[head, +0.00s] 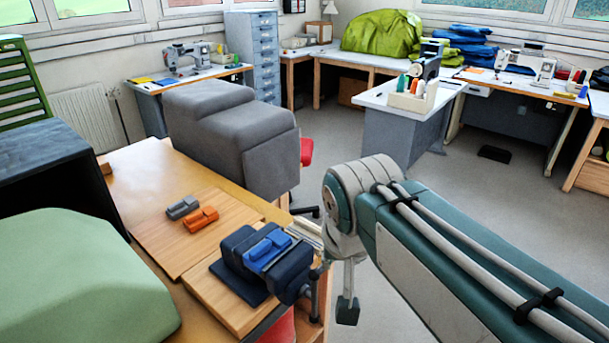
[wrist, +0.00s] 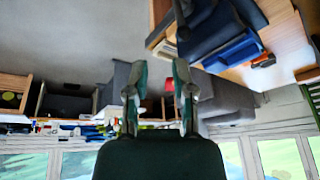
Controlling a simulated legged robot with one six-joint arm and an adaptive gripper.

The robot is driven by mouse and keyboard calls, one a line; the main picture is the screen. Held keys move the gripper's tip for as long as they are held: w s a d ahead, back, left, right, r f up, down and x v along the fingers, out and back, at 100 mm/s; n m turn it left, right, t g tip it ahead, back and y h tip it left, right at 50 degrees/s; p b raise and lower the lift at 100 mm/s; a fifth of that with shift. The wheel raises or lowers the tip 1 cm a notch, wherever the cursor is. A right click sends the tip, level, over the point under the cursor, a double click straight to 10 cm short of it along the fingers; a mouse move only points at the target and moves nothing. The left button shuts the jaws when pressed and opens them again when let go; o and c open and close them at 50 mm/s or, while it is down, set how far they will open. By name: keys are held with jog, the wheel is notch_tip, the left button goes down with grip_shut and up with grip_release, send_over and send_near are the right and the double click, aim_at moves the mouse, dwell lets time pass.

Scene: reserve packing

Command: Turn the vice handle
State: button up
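The dark navy vice (head: 240,275) stands on a wooden board at the front edge of the bench, with a bright blue block (head: 268,250) at its top. Its dark handle (head: 315,292) is a bar at the vice's right end, beyond the bench edge. The vice (wrist: 205,25) is at the top right of the upside-down wrist view, with a dark bar like the handle (wrist: 181,12) beside it. My gripper (wrist: 157,85) is open and empty, its fingers apart. In the head view only part of it (head: 347,308) shows, right of the handle; the rest is hidden by my arm.
Orange (head: 201,219) and grey (head: 183,207) blocks lie on a wooden board behind the vice. A green mound (head: 80,275) and a dark box (head: 45,175) are at left. A grey padded form (head: 235,140) stands behind the bench. Floor to the right is open.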

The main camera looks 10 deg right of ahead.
jog(key=w+a+r+m+g+h, duration=0.15)
jog(key=w+m, duration=0.25)
jog(key=w, duration=0.4)
jog(key=w+a+r+m+g+h, duration=0.1)
jog(key=w+a+r+m, duration=0.2)
jog(key=w, duration=0.6)
jog(key=shift+m, duration=0.3)
jog(key=f, duration=1)
jog(key=shift+s+a+f, duration=0.3)
jog(key=shift+s, duration=0.1)
jog(key=w+d, duration=0.5)
jog(key=d, duration=0.2)
jog(key=v, duration=0.9)
jog(key=shift+r, duration=0.4)
jog(key=shift+c, duration=0.2)
